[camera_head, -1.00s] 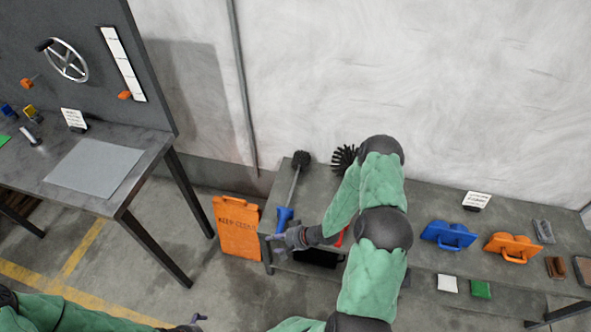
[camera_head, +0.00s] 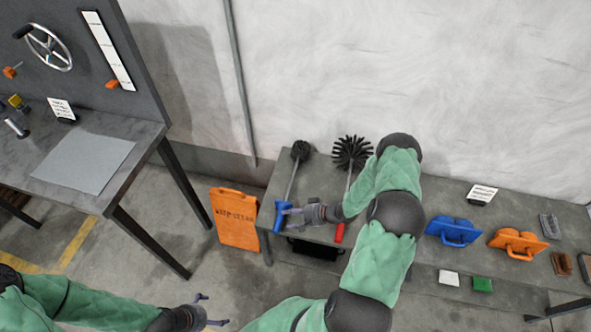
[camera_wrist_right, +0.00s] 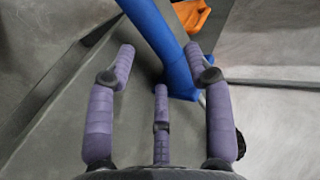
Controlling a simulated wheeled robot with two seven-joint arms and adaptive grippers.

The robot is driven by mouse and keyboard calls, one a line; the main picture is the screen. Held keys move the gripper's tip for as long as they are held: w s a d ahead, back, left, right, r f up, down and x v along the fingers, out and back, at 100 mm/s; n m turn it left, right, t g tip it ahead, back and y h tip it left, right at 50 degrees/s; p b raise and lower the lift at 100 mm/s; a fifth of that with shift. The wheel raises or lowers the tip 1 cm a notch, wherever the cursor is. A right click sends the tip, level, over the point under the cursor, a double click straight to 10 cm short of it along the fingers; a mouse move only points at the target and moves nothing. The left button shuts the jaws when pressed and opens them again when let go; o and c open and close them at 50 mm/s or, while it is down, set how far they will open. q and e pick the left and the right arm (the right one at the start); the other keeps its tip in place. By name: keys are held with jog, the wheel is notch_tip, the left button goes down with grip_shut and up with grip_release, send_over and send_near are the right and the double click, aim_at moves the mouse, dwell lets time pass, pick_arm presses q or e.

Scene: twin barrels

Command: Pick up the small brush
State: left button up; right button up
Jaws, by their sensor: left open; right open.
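The small brush has a small round black head (camera_head: 301,150), a thin grey shaft and a blue handle (camera_head: 281,216). It lies at the left end of the grey bench. My right gripper (camera_head: 287,214) is open at the blue handle. In the right wrist view the handle (camera_wrist_right: 165,45) runs between and beyond the fingertips (camera_wrist_right: 160,60), its lower end close to the right-hand finger. I cannot tell whether they touch. My left gripper (camera_head: 212,310) is open and empty over the floor at the bottom.
A larger black brush (camera_head: 352,152) with a red handle (camera_head: 340,232) lies beside the small one, partly behind my right arm. An orange sign (camera_head: 236,218) stands left of the bench (camera_head: 440,195). Blue (camera_head: 453,232) and orange (camera_head: 518,243) handled blocks lie farther right.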

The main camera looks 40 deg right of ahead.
aim_at(282, 217)
jog(key=b+x, duration=0.2)
jog(key=x, duration=0.3)
jog(key=shift+w+d+f+b, duration=0.1)
jog(key=shift+w+b, duration=0.1)
jog(key=shift+b, duration=0.15)
jog(key=c, duration=0.9)
